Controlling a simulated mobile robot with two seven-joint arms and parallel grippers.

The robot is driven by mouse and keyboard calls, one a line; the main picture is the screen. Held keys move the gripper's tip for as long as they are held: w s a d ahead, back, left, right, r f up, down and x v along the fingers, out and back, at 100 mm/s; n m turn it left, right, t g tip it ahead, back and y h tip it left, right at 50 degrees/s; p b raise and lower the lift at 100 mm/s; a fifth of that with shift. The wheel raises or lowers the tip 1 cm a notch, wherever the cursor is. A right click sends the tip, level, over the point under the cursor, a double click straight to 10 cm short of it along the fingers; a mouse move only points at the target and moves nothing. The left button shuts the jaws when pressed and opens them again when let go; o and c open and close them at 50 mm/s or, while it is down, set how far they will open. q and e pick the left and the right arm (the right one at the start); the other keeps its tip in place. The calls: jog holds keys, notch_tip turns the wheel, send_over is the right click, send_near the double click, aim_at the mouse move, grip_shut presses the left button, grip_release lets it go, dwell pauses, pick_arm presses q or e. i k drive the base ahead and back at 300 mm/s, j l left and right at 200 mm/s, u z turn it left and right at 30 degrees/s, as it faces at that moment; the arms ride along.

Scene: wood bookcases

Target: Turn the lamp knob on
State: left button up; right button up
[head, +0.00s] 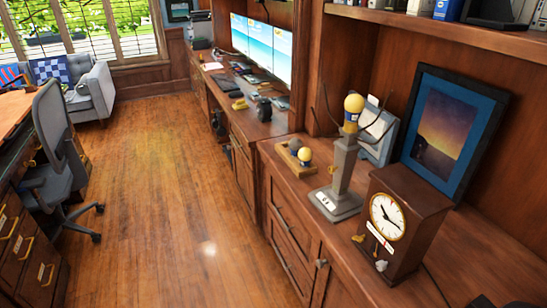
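A lamp (345,165) stands upright on the wooden cabinet top at the right. It has a grey column, a square grey base and a yellow bulb (354,105) with a blue and white band below it. Thin dark rods spread out around the bulb. A small white plate with dark marks (325,201) is on the base. A knob on the lamp is too small to make out. Neither of my grippers can be made out in the head view.
A brown clock (400,214) stands close to the lamp's right, with a framed picture (448,130) behind. A wooden block with balls (297,154) sits to the left. Monitors (262,45) stand farther back. A grey chair (62,150) is left; the floor between is clear.

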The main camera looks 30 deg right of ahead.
aim_at(330, 169)
jog(key=i+j+z, duration=0.1)
jog(key=i, duration=0.3)
jog(key=i+j, duration=0.1)
jog(key=i, duration=0.35)
jog(key=i+j+z, duration=0.15)
jog(key=i, duration=0.25)
jog(key=i+j+z, duration=0.1)
jog(key=i+z, duration=0.15)
jog(key=z, duration=0.15)
jog(key=i+j+z, duration=0.15)
jog(key=z, duration=0.25)
jog(key=i+j+z, duration=0.25)
jog(key=z, duration=0.2)
jog(key=i+j+z, duration=0.15)
jog(key=j+z, duration=0.25)
jog(key=i+j+z, duration=0.15)
jog(key=z, duration=0.25)
